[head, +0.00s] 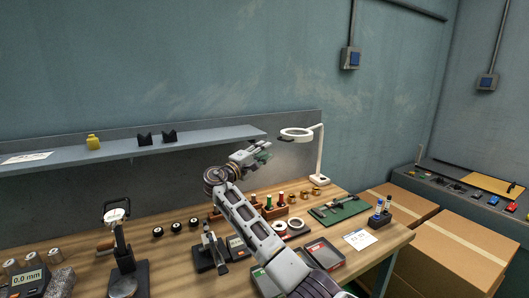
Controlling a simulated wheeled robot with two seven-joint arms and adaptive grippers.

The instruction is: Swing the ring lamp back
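The ring lamp has a pale round head (297,134) that hangs over the back right of the bench. Its white upright post (320,155) stands on a small base near the bench's back edge. My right gripper (266,150) is to the left of the lamp head and slightly lower in the picture, apart from it. Its fingers look spread, with nothing clearly held between them. My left gripper is not in view.
A grey shelf (200,143) runs along the back, left of my gripper. The wooden bench (382,254) holds a green mat (352,207), trays, spools and gauges. Cardboard boxes (460,250) stand at the right. The air right of the lamp post is clear.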

